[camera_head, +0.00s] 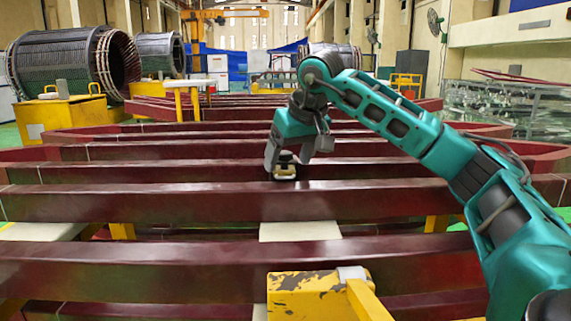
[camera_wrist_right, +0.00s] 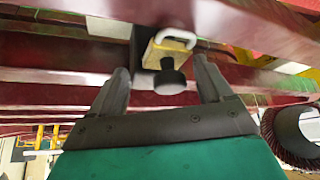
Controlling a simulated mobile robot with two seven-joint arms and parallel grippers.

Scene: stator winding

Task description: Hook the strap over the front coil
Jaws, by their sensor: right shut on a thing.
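Several long red-brown coils lie across the head view, one behind another; the front coil (camera_head: 150,270) is nearest the camera. My right gripper (camera_head: 287,160) points down over a coil farther back. A small black-and-yellow fitting (camera_head: 285,172) sits between its fingertips, held. In the right wrist view the fitting shows a yellowish block (camera_wrist_right: 163,52) with a white loop and a black knob between the fingers. I cannot tell whether this fitting is part of the strap; no long strap is clear. My left gripper is not in view.
A worn yellow stand (camera_head: 320,295) is close in front, near the front coil. Pale boards (camera_head: 300,232) lie under the coils. Large wound stators (camera_head: 70,65) stand at the back left. Stacked glassy or metal parts (camera_head: 510,105) are at the right.

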